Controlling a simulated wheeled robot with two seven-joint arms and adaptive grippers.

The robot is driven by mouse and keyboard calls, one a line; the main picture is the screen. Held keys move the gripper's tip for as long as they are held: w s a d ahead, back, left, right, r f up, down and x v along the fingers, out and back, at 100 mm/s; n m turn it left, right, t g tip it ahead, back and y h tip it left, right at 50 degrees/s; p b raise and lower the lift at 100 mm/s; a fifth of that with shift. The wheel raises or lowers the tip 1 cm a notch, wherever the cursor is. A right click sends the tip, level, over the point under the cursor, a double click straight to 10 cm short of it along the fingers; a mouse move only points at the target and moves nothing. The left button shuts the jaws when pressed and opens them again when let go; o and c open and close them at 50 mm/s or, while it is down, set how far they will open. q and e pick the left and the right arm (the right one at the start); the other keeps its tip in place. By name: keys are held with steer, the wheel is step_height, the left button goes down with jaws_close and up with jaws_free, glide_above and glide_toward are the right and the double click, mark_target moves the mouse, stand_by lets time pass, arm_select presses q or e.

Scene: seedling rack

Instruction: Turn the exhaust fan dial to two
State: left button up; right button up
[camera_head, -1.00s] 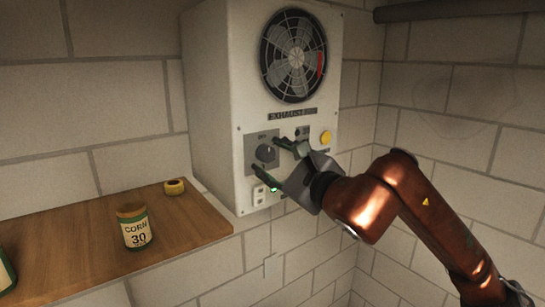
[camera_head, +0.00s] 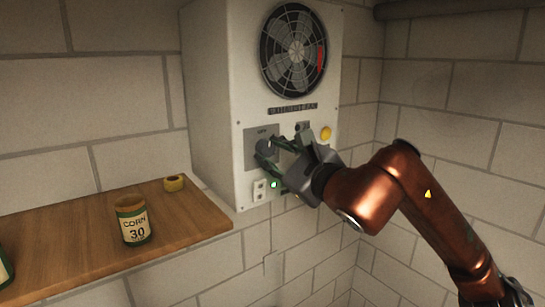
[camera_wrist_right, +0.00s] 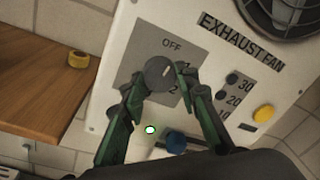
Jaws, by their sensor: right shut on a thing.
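The exhaust fan dial (camera_head: 263,147) is a round dark grey knob on a grey plate of the white fan box. In the right wrist view the dial (camera_wrist_right: 159,72) shows a small pale mark at its upper right side, between the OFF label and the 1. The label 2 shows below the 1. My right gripper (camera_head: 268,153) reaches in from the right and is shut on the dial, one green finger on each side. It also shows in the right wrist view (camera_wrist_right: 153,90). The fingers hide part of the plate. My left gripper is out of view.

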steer(key=m+b, duration=0.5)
steer(key=shift+f+g, duration=0.15)
steer(key=shift+g, duration=0.15)
steer(key=m+b, duration=0.3)
steer(key=m, duration=0.1)
steer(key=shift+g, duration=0.3)
steer(key=m+b, duration=0.1)
steer(key=m, duration=0.2)
steer(key=m+b, duration=0.2)
steer(key=m, duration=0.1)
steer(key=shift+d+r+g+y, duration=0.1)
steer(key=shift+r+g+y, duration=0.1)
steer(key=shift+g+y, duration=0.1)
steer(key=m+b, duration=0.2)
steer(key=m, duration=0.1)
steer(key=shift+w+y, duration=0.1)
steer(key=shift+y, duration=0.2)
steer(key=shift+r+m+g+b, duration=0.1)
steer(key=shift+m+g+b, duration=0.4)
steer(key=shift+m, duration=1.2)
steer(key=o, duration=1.1)
steer(key=shift+o, duration=0.2)
